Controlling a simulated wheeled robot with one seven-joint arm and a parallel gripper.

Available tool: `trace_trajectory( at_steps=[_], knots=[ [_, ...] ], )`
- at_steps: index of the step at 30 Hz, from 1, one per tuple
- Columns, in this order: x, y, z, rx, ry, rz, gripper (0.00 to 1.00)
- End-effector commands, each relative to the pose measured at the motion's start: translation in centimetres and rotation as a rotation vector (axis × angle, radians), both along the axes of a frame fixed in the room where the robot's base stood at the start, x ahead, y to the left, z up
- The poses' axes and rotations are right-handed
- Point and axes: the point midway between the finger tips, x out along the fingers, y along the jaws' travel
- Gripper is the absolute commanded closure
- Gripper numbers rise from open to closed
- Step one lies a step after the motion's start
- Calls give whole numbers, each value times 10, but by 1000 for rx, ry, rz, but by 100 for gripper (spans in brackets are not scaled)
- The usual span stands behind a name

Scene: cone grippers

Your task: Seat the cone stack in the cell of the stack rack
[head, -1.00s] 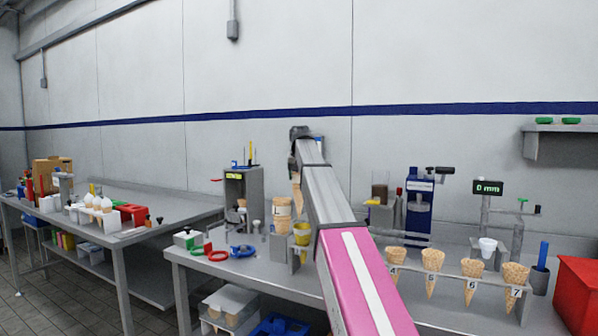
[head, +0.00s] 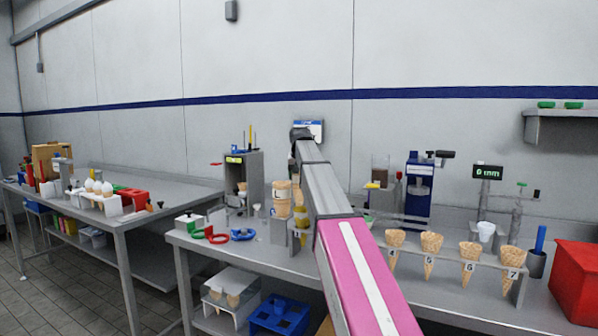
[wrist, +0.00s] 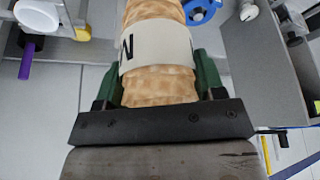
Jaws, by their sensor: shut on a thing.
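My gripper (wrist: 160,82) is shut on a cone stack (wrist: 158,35), tan waffle with a pale band bearing a dark mark, held between green fingers in the wrist view. The stack rack appears to be the grey holder (head: 279,228) on the middle table. The arm partly covers this area, so I cannot tell which cell is free.
A yellow cup (wrist: 82,33) is near the rack. Blue (head: 243,235) and red (head: 216,236) rings lie to its left. Numbered cones (head: 431,246) stand in a rail at right. A red bin (head: 578,285) is at far right.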

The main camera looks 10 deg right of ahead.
Motion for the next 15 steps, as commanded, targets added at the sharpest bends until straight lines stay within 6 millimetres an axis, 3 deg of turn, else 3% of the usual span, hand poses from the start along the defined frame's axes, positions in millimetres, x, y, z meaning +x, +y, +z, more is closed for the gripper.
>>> trace_trajectory(
  at_steps=[15],
  knots=[
    [0, 0, -31, 0, 0, 0, 50]
  ],
)
